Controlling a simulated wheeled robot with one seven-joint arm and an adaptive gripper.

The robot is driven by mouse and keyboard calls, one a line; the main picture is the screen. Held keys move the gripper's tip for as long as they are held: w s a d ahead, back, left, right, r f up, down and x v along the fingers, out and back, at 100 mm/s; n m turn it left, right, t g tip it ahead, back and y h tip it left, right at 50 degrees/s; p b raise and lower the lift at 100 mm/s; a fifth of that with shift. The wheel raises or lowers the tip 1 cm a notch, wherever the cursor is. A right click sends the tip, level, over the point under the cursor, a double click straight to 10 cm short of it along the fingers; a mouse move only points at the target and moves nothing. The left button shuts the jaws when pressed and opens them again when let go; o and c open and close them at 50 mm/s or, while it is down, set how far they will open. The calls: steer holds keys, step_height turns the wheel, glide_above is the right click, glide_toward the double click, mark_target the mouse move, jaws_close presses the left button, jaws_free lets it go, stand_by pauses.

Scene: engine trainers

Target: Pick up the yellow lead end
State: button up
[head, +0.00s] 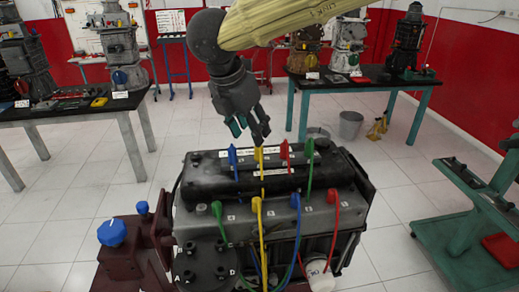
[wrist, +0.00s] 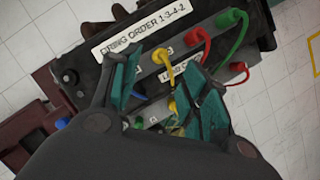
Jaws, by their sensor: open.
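In the head view, one yellow lead end (head: 259,156) is on the engine's dark top cover, between blue (head: 232,153) and red (head: 284,149) lead ends. A second yellow lead end (head: 257,206) is on the lower grey ledge. My gripper (head: 249,128) is open and points down above the upper yellow end, apart from it. In the wrist view, one yellow lead end (wrist: 163,57) shows beyond my teal fingertips, roughly between them (wrist: 162,66). Another yellow end (wrist: 172,105) shows lower, beside the right finger. The blue end is mostly hidden by the left finger.
Green (head: 309,148) and red (head: 332,197) lead ends with looping leads stand close by on the engine (head: 190,185). A blue knob (head: 112,232) is at its left. Tables with other engines stand behind; a green cart (head: 470,230) is at right.

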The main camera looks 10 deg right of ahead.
mark_target(259, 155)
steer(key=shift+w+d+f, duration=0.25)
steer(key=shift+w+f, duration=0.75)
steer(key=shift+f, duration=0.2)
steer(key=shift+s+d+f+p, duration=0.3)
steer(key=shift+s+d+p, duration=0.1)
steer(key=shift+p, duration=0.2)
steer(key=p+x, duration=0.1)
steer(key=x, duration=0.3)
steer(key=shift+w, duration=0.1)
steer(key=shift+s, duration=0.25)
steer(key=shift+w, duration=0.15)
steer(key=c, duration=0.9)
